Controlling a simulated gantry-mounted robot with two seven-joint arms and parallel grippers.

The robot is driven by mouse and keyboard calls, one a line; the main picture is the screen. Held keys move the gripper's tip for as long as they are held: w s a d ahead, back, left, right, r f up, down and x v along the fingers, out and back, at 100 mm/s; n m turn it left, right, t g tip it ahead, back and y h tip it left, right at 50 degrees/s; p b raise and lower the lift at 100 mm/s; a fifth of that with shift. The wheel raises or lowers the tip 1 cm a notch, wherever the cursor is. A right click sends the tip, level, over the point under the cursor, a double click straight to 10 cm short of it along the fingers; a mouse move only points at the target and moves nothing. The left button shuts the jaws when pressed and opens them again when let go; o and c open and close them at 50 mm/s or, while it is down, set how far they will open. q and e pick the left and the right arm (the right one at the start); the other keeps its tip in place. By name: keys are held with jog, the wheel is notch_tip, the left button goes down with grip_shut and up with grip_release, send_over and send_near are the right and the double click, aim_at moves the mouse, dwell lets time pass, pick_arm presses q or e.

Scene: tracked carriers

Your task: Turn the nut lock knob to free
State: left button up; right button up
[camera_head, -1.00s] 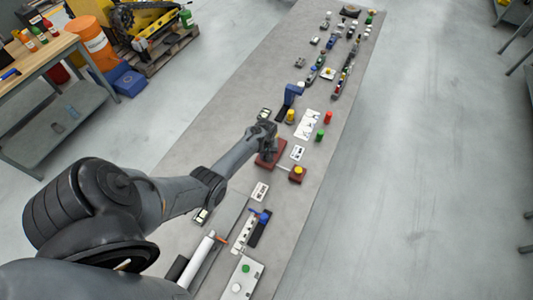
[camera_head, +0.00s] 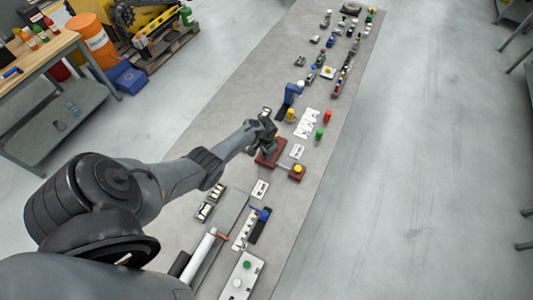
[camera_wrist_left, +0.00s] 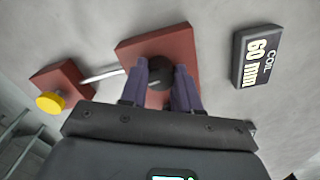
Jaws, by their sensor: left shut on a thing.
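A red-brown block (camera_wrist_left: 190,45) carries a round black knob (camera_wrist_left: 159,74), seen in the left wrist view. My left gripper (camera_wrist_left: 163,67) has its two purple-grey fingers on either side of the knob and is shut on it. In the head view the left gripper (camera_head: 266,133) is over the red-brown block (camera_head: 267,160), and its hand hides the knob. A thin metal rod (camera_wrist_left: 101,75) joins this block to a smaller red-brown block with a yellow knob (camera_wrist_left: 50,103). Any marking of the knob's position cannot be made out. My right gripper is not in view.
In the head view, a blue bracket (camera_head: 287,97), a yellow cylinder (camera_head: 291,115), red (camera_head: 327,116) and green (camera_head: 319,134) pieces stand beyond. A white cylinder (camera_head: 199,255) lies nearer. The floor right of the bench is clear.

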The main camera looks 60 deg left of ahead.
pick_arm(q)
jog(key=shift+m, duration=0.6)
jog(key=o, duration=1.1)
jog(key=shift+c, duration=0.2)
notch_tip(320, 180, up, 9)
jog(key=p, duration=0.3)
jog(key=shift+r, duration=0.15)
jog(key=shift+r+p, duration=0.35)
jog(key=shift+r, duration=0.35)
